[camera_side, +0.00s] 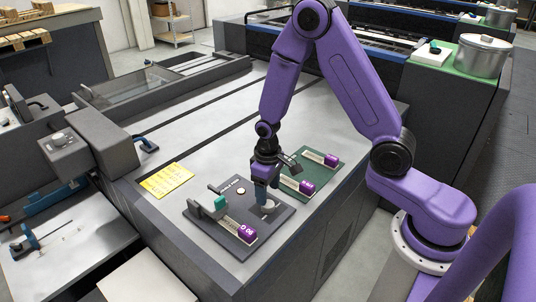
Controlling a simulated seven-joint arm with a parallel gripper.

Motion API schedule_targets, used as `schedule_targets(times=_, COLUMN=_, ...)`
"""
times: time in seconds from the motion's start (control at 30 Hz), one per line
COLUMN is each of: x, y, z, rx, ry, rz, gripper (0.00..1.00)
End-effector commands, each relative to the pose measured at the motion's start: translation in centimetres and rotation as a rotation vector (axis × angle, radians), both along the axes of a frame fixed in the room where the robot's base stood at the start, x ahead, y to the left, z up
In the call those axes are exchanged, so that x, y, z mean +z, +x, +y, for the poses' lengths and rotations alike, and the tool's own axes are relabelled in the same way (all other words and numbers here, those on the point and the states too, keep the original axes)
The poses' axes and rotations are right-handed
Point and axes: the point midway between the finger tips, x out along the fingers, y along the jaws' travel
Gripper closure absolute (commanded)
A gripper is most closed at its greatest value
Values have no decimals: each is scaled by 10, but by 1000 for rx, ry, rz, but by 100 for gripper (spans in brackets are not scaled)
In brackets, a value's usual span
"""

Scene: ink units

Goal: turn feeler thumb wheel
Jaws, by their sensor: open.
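A dark grey ink unit plate (224,241) lies on the press table. On it are a grey bracket with a teal piece (220,202), a scale strip with a purple block (247,234), and a small pale button (241,191). A grey round knob (268,206), which looks like the thumb wheel, stands at the plate's right side. My gripper (267,198) points down right over this knob, with its fingers at the knob's top. It is open. I cannot tell whether the fingers touch the knob, and they hide part of it.
A green plate (325,157) with scale strips and purple blocks lies just behind and right of my gripper. A yellow note (166,181) lies to the left. The table's back middle is mostly clear.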

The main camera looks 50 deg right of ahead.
Motion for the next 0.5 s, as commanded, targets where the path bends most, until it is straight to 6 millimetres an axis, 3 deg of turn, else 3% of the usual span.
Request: schedule_targets(times=0.5, x=81, y=1, z=0, rx=1, ry=1, rz=-6, gripper=33)
